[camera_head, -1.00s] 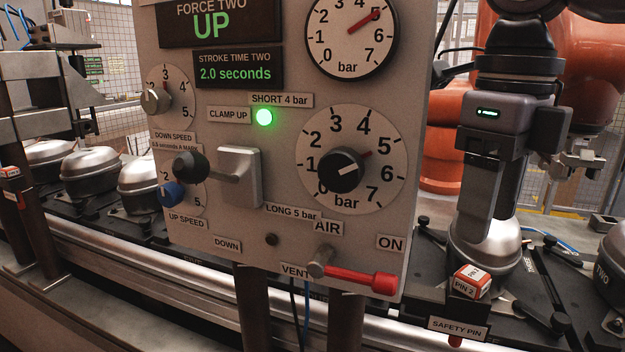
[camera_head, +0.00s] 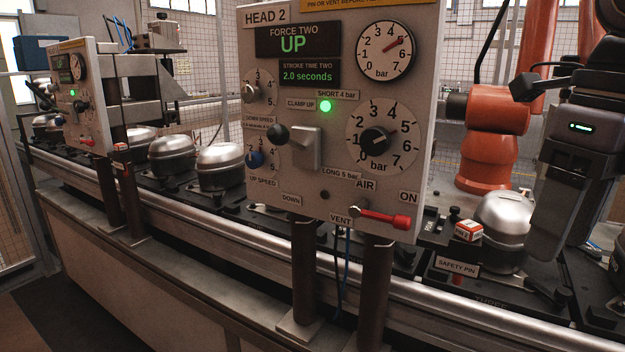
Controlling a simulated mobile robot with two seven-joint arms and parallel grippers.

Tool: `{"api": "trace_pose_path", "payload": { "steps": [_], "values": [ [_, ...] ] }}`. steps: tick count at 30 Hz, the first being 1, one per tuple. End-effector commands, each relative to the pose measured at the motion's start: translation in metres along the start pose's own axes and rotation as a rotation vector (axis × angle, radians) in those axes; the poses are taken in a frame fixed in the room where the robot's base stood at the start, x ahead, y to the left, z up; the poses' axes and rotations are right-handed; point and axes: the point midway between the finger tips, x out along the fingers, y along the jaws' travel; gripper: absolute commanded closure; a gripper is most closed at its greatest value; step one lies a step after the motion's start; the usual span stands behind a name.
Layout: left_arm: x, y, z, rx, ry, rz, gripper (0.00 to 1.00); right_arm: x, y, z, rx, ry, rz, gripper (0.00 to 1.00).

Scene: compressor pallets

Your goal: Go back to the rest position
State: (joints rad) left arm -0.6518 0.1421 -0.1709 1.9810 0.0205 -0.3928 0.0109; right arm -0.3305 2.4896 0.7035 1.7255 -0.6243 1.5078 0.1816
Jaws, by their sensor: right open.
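My right gripper (camera_head: 562,248) hangs at the right edge of the head view, fingers pointing down, and its jaws are open with nothing seen between them. It is to the right of the HEAD 2 control panel (camera_head: 290,215) and apart from it. In the picture it overlaps the right side of a silver compressor dome (camera_head: 502,222); I cannot tell how far it is from the dome. My left gripper is not in view.
The panel has a red-handled air valve (camera_head: 385,217), a black-knobbed lever (camera_head: 278,134) and a lit green lamp (camera_head: 325,106). A red-and-white PIN 2 block (camera_head: 468,230) sits by the SAFETY PIN label. An orange robot arm (camera_head: 487,140) stands behind. A second panel (camera_head: 82,95) is at left.

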Motion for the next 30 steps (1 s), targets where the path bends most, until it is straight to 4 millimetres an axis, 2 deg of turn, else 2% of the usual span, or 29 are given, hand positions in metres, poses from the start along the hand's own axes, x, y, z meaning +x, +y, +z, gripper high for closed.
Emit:
{"api": "trace_pose_path", "payload": {
  "steps": [8, 17, 23, 30],
  "values": [
    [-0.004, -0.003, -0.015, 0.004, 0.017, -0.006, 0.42, 0.023, -0.043, 0.007, 0.186, -0.219, 0.362, 0.39],
    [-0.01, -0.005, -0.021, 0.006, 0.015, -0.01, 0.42, 0.062, -0.098, 0.011, 0.514, -0.499, 0.772, 0.39],
    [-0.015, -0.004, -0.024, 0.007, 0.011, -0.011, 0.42, 0.101, -0.134, 0.005, 0.793, -0.663, 1.003, 0.39],
    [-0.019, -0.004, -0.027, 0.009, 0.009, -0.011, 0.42, 0.165, -0.167, -0.013, 1.189, -0.813, 1.229, 0.39]
  ]
}}
